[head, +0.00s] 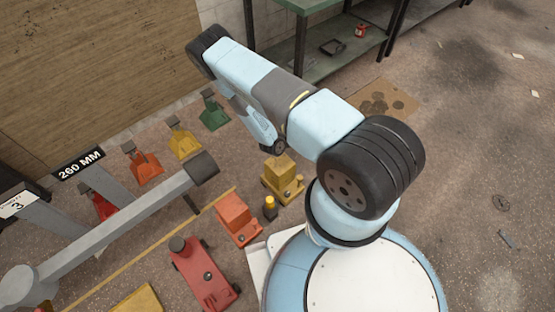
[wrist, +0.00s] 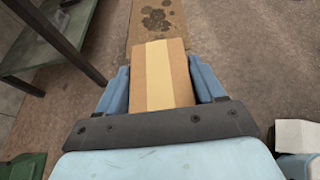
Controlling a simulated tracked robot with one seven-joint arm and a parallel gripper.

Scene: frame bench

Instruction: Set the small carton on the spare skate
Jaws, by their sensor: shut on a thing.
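In the wrist view, my gripper (wrist: 165,88) is shut on a small brown carton (wrist: 166,75) with a pale tape strip down its middle. One blue finger lies along each side of it. In the head view my arm hides the gripper and the carton. A low red wheeled platform (head: 205,277), which looks like a skate, stands on the floor at lower middle. I cannot tell for certain that it is the spare skate.
An orange block-shaped unit (head: 237,218) and a yellow one (head: 283,180) stand near my base. Coloured wedge-shaped units, including a green one (head: 213,112), line the wall. A green bench (head: 325,65) is at the back. Stained cardboard (head: 385,100) lies on the floor; the right floor is mostly clear.

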